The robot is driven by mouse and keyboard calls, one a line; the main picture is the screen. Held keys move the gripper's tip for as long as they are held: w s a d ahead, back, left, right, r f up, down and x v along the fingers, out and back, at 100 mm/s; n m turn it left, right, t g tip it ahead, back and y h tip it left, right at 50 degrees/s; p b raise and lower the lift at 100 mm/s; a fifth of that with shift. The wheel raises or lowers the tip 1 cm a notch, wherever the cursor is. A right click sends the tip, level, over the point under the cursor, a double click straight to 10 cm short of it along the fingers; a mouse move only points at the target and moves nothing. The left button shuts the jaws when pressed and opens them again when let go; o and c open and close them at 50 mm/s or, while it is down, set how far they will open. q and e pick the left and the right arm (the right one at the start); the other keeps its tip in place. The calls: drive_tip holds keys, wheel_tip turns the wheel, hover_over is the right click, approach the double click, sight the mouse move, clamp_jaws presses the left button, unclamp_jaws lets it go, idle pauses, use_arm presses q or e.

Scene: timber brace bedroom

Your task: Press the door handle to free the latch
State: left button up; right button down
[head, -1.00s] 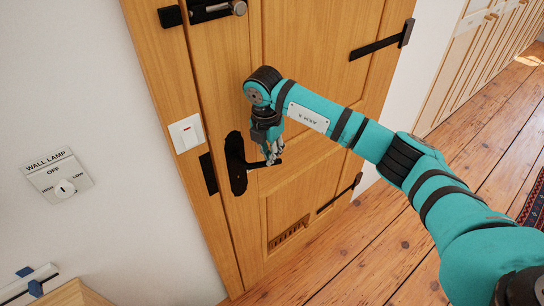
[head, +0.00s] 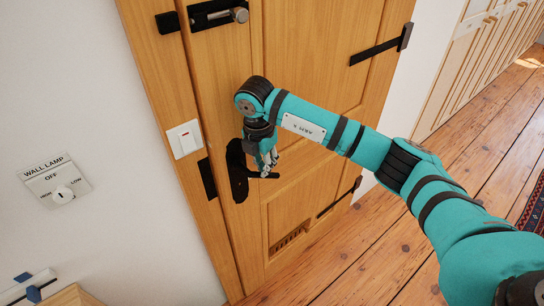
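A wooden door (head: 320,60) fills the middle of the head view. Its black handle has a tall plate (head: 237,172) and a lever (head: 274,175) that points right and looks tilted slightly down. My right gripper (head: 269,168) points down over the lever, its fingertips at or against it. The fingers overlap the lever from this angle, so contact and finger gap are unclear. The door looks closed against its frame. My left gripper is out of view.
A slide bolt (head: 217,14) sits above the handle. A light switch (head: 185,139) and a wall lamp panel (head: 56,182) are to the left. Wooden floor (head: 350,262) is clear in front of the door. A patterned rug (head: 533,212) lies at the right edge.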

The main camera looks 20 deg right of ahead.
drive_tip(key=r, duration=0.6)
drive_tip(key=shift+s+a, duration=0.2)
drive_tip(key=shift+a, duration=0.2)
drive_tip(key=shift+d+r, duration=0.25)
drive_tip(key=shift+r, duration=0.35)
drive_tip(key=shift+s+f, duration=0.1)
drive_tip(key=shift+s, duration=0.05)
